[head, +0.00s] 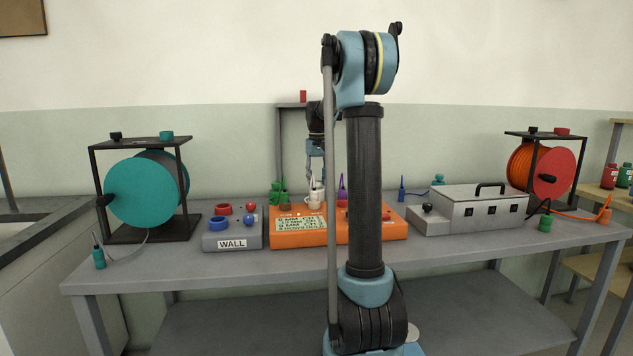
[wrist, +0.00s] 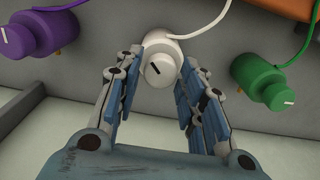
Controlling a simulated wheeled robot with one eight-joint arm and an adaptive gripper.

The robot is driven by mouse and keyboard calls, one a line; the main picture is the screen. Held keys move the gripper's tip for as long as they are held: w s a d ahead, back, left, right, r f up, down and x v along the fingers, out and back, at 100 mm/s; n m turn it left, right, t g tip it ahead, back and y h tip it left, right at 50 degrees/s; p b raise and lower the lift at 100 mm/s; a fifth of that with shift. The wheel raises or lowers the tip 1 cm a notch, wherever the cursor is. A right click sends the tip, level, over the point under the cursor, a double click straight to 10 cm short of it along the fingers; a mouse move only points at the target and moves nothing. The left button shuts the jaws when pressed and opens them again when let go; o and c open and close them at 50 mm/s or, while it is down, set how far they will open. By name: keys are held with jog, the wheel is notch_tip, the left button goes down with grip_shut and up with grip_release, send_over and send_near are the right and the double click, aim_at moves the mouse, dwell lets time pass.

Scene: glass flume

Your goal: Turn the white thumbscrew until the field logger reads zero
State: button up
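The white thumbscrew (wrist: 160,70) has a round face with a dark index line and a white cable, and lies between the fingers of my gripper (wrist: 159,66) in the wrist view. The fingers stand open on either side of it; a narrow gap shows at the left, and contact at the right is unclear. In the head view my gripper (head: 315,178) points down over the white thumbscrew (head: 314,199) behind the orange field logger (head: 283,236). The logger's lit display (head: 300,227) has several lines of text, too small to read surely. My arm hides part of the logger.
A purple knob (wrist: 27,38) and a green knob (wrist: 264,84) flank the white one in the wrist view. The grey WALL box (head: 232,234), teal reel (head: 142,190), metal case (head: 482,208) and orange reel (head: 545,170) stand on the bench. The front bench strip is mostly clear.

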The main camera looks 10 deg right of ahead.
aim_at(317, 181)
dwell(0.3)
notch_tip(317, 181, up, 12)
dwell(0.6)
